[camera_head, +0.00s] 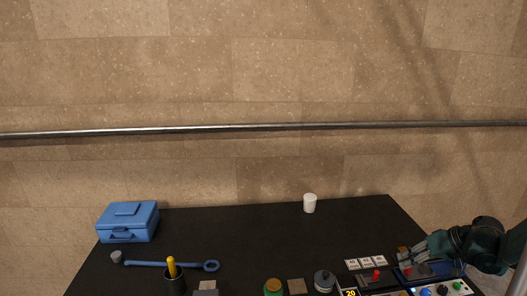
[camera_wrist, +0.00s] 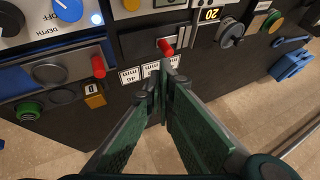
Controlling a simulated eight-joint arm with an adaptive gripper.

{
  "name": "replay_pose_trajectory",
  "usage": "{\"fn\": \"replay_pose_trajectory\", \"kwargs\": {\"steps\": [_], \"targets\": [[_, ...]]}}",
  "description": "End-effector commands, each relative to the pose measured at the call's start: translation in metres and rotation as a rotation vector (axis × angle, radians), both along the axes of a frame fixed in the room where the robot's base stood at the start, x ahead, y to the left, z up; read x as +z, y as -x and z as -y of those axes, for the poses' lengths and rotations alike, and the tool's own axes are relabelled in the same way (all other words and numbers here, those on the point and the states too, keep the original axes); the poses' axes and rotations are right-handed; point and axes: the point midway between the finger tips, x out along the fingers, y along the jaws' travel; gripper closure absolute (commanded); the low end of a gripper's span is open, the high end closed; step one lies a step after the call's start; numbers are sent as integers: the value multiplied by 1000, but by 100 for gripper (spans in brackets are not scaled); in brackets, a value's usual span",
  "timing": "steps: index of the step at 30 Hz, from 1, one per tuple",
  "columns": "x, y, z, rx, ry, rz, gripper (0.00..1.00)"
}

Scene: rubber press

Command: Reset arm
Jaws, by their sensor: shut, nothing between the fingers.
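My gripper (camera_head: 406,254) is at the right end of the black table in the camera_head view, its arm coming in from the right edge. It hangs over the back of the control panel, close to the white labels (camera_head: 367,264). In the wrist view my gripper (camera_wrist: 164,68) has its two green fingers meeting at the tips, with nothing between them. The tips overlap the labels (camera_wrist: 140,73) in that picture; I cannot tell whether they touch. A red lever (camera_wrist: 166,46) shows just beyond the tips, and another red lever (camera_wrist: 98,67) is to the left.
A blue knob (camera_wrist: 68,8), a green button (camera_wrist: 28,110) and a display reading 20 (camera_wrist: 210,14) are on the panel. The table's middle (camera_head: 235,235) is clear.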

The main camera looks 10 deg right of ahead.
Motion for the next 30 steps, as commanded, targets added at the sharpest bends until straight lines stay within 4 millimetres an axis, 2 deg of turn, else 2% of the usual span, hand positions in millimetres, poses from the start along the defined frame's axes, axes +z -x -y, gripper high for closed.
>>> {"fn": "replay_pose_trajectory", "kwargs": {"steps": [8,18,30], "targets": [[13,-2,-26,-3,21,-17,100],[42,1,-85,-17,77,-54,100],[70,17,-153,-32,150,-75,100]]}}
